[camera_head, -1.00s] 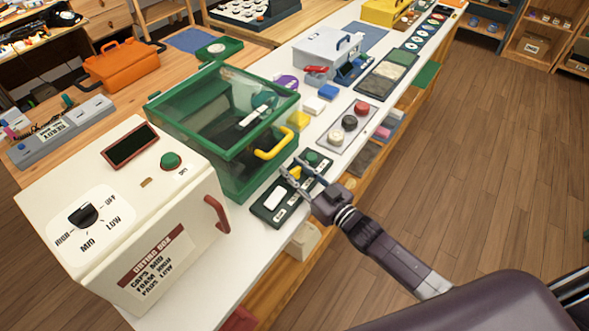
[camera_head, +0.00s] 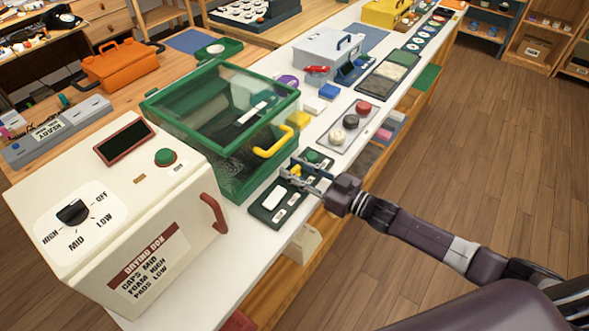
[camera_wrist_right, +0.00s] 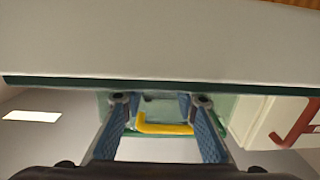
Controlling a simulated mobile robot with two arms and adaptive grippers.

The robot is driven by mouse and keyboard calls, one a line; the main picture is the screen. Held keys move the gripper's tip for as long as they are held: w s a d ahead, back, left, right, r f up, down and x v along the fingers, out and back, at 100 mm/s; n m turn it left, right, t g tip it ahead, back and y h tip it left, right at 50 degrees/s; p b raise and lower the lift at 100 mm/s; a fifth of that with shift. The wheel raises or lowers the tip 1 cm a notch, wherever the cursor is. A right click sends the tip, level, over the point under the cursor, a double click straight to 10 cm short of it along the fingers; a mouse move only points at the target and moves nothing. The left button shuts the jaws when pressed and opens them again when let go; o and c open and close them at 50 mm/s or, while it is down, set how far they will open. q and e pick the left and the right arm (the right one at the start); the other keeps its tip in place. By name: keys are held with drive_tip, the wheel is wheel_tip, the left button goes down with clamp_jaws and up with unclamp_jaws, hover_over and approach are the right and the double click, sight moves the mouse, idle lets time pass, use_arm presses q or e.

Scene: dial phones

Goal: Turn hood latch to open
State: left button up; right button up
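The green hood (camera_head: 185,125) has clear panes and a yellow handle (camera_head: 272,147) on its front. A dark green panel (camera_head: 268,213) lies on the white counter in front of it, with a white plate, a small yellow piece (camera_head: 296,170) and a green button (camera_head: 312,156). I cannot tell which part is the latch. My right gripper (camera_head: 288,169) is open over the panel, its fingertips near the yellow piece; contact is unclear. In the right wrist view the fingers (camera_wrist_right: 160,100) are apart, with the yellow handle (camera_wrist_right: 165,128) showing between them. My left gripper is not in view.
A cream drying box (camera_head: 190,235) with a dial and red handle (camera_head: 214,213) stands left of the hood. A tray with round knobs (camera_head: 345,132) lies beyond the panel. The floor (camera_head: 480,170) to the right is clear.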

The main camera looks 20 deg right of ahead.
drive_tip(key=o, duration=0.4)
drive_tip(key=shift+r, duration=0.1)
drive_tip(key=shift+o, duration=0.2)
drive_tip(key=shift+s+d, duration=0.15)
drive_tip(key=v, duration=1.1)
drive_tip(key=shift+s, duration=0.3)
drive_tip(key=shift+d, duration=0.2)
